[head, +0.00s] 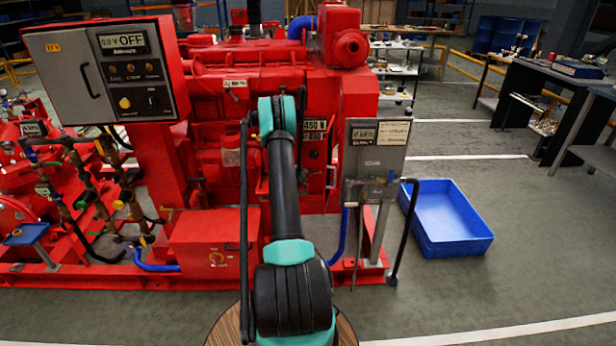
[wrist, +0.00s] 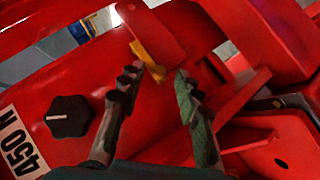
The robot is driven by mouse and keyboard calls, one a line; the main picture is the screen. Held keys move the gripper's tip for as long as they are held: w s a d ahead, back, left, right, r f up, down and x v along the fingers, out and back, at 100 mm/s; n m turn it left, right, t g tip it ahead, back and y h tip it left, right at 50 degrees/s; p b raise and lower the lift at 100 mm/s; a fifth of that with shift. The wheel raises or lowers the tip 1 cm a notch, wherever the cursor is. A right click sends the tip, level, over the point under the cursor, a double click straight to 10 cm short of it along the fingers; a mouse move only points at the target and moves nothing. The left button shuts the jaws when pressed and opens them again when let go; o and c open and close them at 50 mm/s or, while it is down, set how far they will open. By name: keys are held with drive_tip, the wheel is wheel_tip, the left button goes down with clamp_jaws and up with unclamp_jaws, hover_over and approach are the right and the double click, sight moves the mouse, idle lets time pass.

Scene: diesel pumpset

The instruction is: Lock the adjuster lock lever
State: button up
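In the wrist view my gripper (wrist: 157,82) is open, its two dark fingers apart. A yellow piece (wrist: 148,62) at the end of a red flat bar (wrist: 152,32) shows just beyond the fingertips, closer to the left one. It may be the lock lever; I cannot tell for sure. I cannot tell whether a finger touches it. A black knob (wrist: 70,117) with a white mark sits left of the fingers on a red panel, beside a 450 N label (wrist: 22,143). In the head view that label (head: 314,125) shows behind my arm, and my gripper is hidden.
Red brackets (wrist: 245,100) crowd the right of my fingers. In the head view a grey control box (head: 90,72) is at upper left, a grey panel (head: 375,160) with a black hose right of my arm, and a blue crate (head: 445,215) on the floor.

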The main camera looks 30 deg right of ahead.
drive_tip(key=v, duration=1.1)
drive_tip(key=shift+a, duration=0.2)
drive_tip(key=shift+a+r, duration=0.1)
drive_tip(key=shift+r, duration=0.05)
